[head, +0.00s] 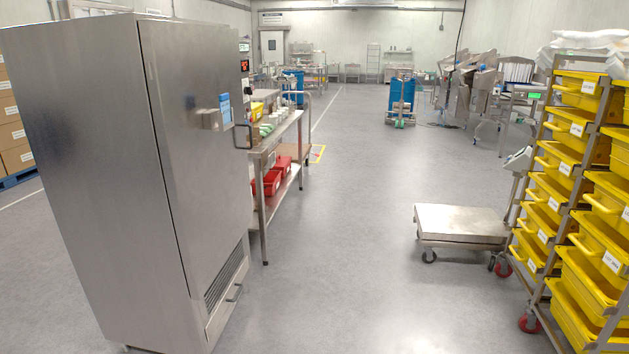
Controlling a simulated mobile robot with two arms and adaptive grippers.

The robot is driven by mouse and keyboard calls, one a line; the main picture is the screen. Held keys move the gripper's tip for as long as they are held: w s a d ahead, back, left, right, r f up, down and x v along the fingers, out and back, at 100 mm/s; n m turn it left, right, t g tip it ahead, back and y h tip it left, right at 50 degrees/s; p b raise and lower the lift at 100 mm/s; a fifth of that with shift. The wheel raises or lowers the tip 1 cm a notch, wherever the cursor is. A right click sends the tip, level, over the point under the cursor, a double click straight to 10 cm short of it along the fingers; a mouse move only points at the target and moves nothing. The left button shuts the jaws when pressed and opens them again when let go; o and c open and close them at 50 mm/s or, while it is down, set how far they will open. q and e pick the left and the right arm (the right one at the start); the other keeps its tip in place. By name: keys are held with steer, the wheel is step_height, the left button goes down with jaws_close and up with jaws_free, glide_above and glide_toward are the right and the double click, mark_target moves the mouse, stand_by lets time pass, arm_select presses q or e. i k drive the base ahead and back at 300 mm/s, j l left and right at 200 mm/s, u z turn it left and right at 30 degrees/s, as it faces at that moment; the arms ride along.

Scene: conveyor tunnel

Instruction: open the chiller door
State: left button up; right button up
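The chiller (95,170) is a tall stainless steel cabinet at the left of the head view, standing upright on the floor. Its door (195,165) faces right and appears shut. A dark handle (243,135) sticks out at the door's far edge, at about mid-upper height. A blue label (225,108) and a small metal box (210,119) are on the door. A vent grille (226,281) is below the door. Neither of my grippers shows in the head view.
A steel table (275,140) with red bins (267,183) on its lower shelf stands just beyond the chiller. A platform scale cart (461,223) and a rack of yellow bins (585,190) stand at the right. The grey floor (345,230) between them is clear.

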mark_target(187, 66)
steer(key=i, duration=1.6)
